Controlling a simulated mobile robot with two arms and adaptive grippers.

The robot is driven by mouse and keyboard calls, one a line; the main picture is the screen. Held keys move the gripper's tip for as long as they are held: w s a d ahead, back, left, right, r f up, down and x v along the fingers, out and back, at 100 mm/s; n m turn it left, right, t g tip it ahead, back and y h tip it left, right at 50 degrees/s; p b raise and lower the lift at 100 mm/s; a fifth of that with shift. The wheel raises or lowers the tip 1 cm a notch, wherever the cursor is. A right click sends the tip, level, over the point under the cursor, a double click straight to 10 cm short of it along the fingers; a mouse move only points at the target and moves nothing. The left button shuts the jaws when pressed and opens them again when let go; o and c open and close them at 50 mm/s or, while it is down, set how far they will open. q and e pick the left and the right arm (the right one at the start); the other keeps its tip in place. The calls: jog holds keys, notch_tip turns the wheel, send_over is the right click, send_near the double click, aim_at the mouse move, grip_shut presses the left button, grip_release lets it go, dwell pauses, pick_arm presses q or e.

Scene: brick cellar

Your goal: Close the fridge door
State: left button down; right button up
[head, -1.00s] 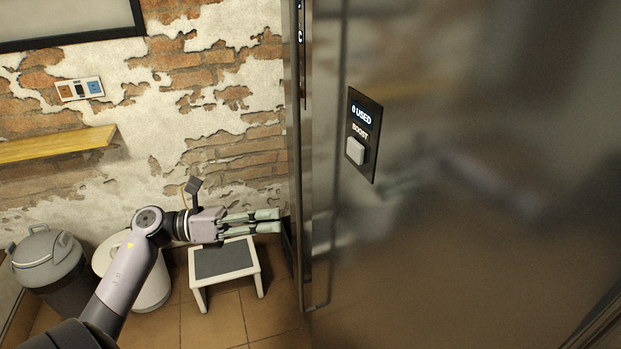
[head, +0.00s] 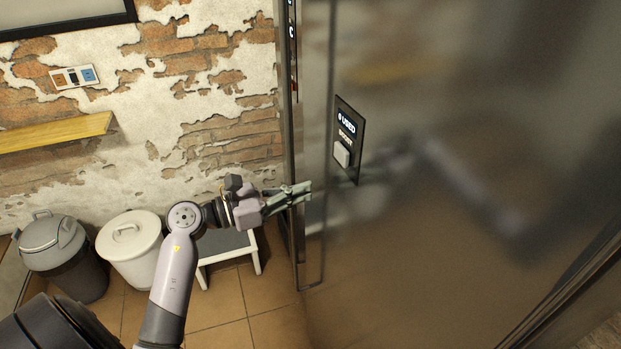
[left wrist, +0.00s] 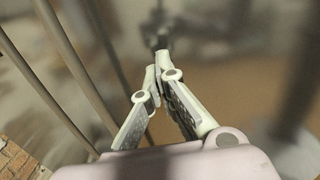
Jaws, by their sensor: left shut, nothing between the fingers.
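The fridge door (head: 440,110) is a large, shiny, brownish metal panel filling the right of the head view. It also fills most of the left wrist view (left wrist: 240,75). A dark control panel (head: 346,125) with lit text and a pale button is on it. I cannot tell how far the door stands open. My left gripper (head: 304,190) is shut and empty, with its tips in front of the door near its left edge, below the control panel. In the left wrist view the fingers (left wrist: 153,77) meet, with their reflection ahead. I cannot tell whether they touch the door. My right gripper is out of view.
A white step stool (head: 228,255) with a grey top stands behind my left arm. A white lidded bin (head: 130,250) and a grey bin (head: 60,255) stand left of it. A yellow shelf (head: 55,132) is on the brick wall. Some tiled floor (head: 225,305) is clear.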

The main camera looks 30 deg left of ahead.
aim_at(322, 184)
pick_arm(q)
jog(key=shift+p+x, duration=0.4)
jog(key=shift+x, duration=0.95)
jog(key=shift+w+d+f+m+g+h+b, duration=0.1)
jog(key=shift+w+d+m+g+h+b, duration=0.15)
jog(key=shift+w+b, duration=0.3)
jog(key=shift+w+d+m+g+h+b, duration=0.15)
jog(key=shift+w+d+m+h+b, duration=0.2)
jog(key=shift+b, duration=0.2)
jog(key=shift+w+d, duration=0.1)
jog(key=shift+w, duration=0.35)
jog(key=shift+s, duration=0.1)
